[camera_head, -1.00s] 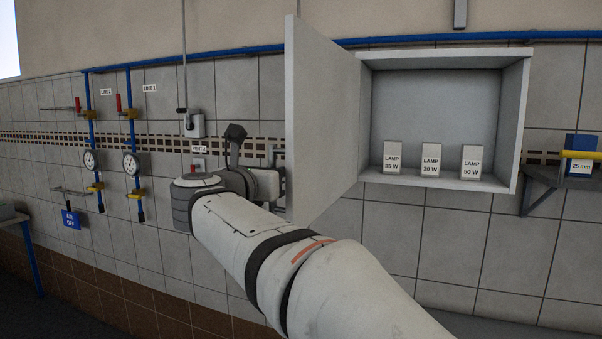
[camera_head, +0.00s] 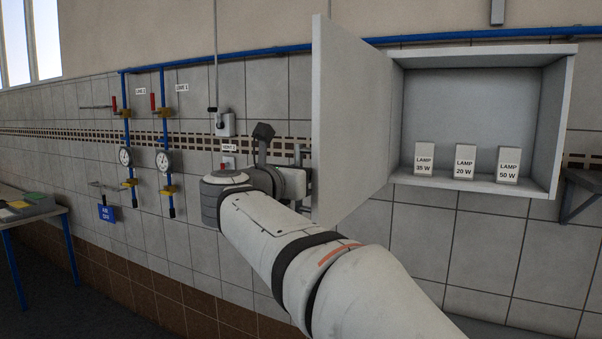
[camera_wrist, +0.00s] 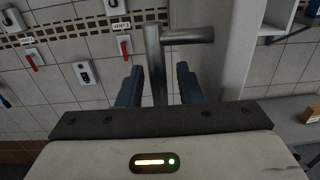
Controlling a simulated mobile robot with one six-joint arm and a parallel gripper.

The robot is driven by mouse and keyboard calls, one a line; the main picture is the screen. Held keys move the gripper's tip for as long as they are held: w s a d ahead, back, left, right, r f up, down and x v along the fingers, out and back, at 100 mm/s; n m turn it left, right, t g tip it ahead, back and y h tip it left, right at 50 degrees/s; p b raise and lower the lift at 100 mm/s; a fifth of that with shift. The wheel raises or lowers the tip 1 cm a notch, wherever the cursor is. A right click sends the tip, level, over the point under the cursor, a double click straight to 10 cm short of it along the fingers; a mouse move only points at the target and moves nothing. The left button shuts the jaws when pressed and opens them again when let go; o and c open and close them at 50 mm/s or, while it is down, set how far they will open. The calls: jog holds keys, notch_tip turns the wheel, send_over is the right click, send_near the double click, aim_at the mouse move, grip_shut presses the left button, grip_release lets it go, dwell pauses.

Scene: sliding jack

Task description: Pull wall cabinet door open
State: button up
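The light grey wall cabinet (camera_head: 568,120) hangs on the tiled wall, with its door (camera_head: 350,115) swung wide open to the left. Three lamp boxes (camera_head: 465,162) labelled 35 W, 20 W and 50 W stand inside. My gripper (camera_wrist: 159,85) is beside the outer face of the door. In the wrist view its two dark fingers are apart, with the round metal bar of the door handle (camera_wrist: 154,60) between them and gaps visible at both sides. The door (camera_wrist: 235,50) is at the right there. In the head view the fingers are mostly hidden.
Blue pipes with red-handled valves (camera_head: 154,102) and gauges (camera_head: 163,161) are on the wall to the left. A wall bracket (camera_head: 580,190) is right of the cabinet.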

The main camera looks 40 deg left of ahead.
jog(key=b+v, duration=0.3)
jog(key=v, duration=0.5)
dwell(0.4)
